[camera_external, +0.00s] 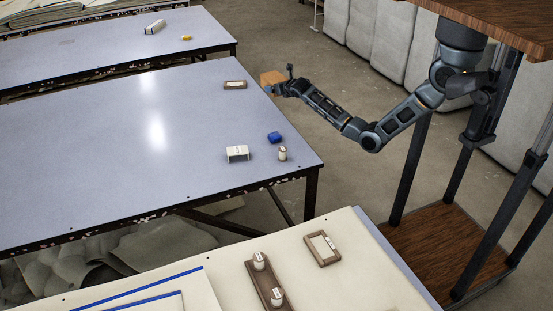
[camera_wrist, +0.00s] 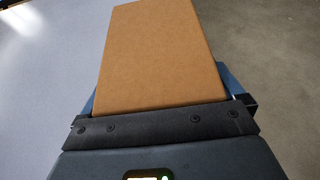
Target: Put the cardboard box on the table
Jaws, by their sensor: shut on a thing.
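The cardboard box (camera_external: 272,78) is a small plain brown box at the right edge of the blue-grey table (camera_external: 90,150) in the external view. In the wrist view the cardboard box (camera_wrist: 158,55) fills the middle, with table surface to its left and floor to its right. My gripper (camera_external: 270,89) is shut on the box, its near end between the jaws; the gripper also shows in the wrist view (camera_wrist: 160,118). Whether the box touches the tabletop or hangs above it I cannot tell.
On the table are a brown-framed tag (camera_external: 235,85), a blue block (camera_external: 274,137), a white block (camera_external: 237,153) and a small white spool (camera_external: 283,154). The table's middle and left are clear. A cream table (camera_external: 350,290) stands in front, another table (camera_external: 90,57) behind.

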